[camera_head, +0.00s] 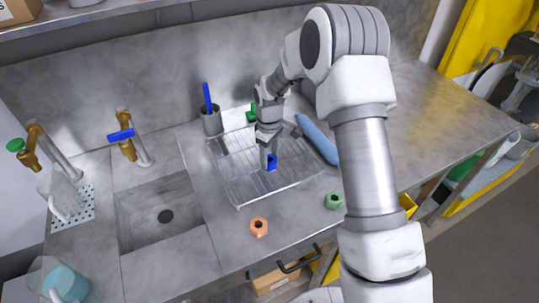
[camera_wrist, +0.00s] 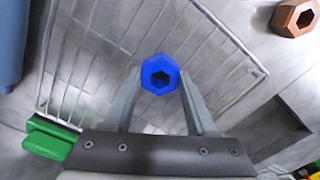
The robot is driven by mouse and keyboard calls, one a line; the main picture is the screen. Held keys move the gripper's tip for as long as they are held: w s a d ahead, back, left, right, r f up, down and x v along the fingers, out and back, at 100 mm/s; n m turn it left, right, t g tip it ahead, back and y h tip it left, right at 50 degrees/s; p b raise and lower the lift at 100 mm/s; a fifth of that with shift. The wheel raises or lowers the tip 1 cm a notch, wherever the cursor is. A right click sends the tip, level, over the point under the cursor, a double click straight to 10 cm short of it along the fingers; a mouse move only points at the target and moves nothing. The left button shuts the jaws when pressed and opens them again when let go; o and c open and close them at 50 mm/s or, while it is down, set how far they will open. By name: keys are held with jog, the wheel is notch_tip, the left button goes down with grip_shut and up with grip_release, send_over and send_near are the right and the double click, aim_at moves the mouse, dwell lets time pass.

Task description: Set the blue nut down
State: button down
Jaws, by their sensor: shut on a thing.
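The blue nut (camera_head: 272,161) is at my gripper's fingertips, over the wire rack (camera_head: 240,196) on the steel counter. In the wrist view the blue nut (camera_wrist: 160,74) is a hexagon with a dark hole, held between the two grey fingers. My gripper (camera_head: 267,163) points down and is shut on it; it also shows in the wrist view (camera_wrist: 160,88). The rack's wires (camera_wrist: 95,60) lie behind the nut. I cannot tell whether the nut touches the rack.
An orange nut (camera_head: 259,227) and a green nut (camera_head: 333,200) lie on the counter in front of the rack. A grey cup (camera_head: 211,122) stands behind left. A sink (camera_head: 160,212) is at left. The right counter is clear.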

jog(key=c, duration=0.7)
grip_release()
jog(key=shift+f, duration=0.15)
jog(key=o, duration=0.5)
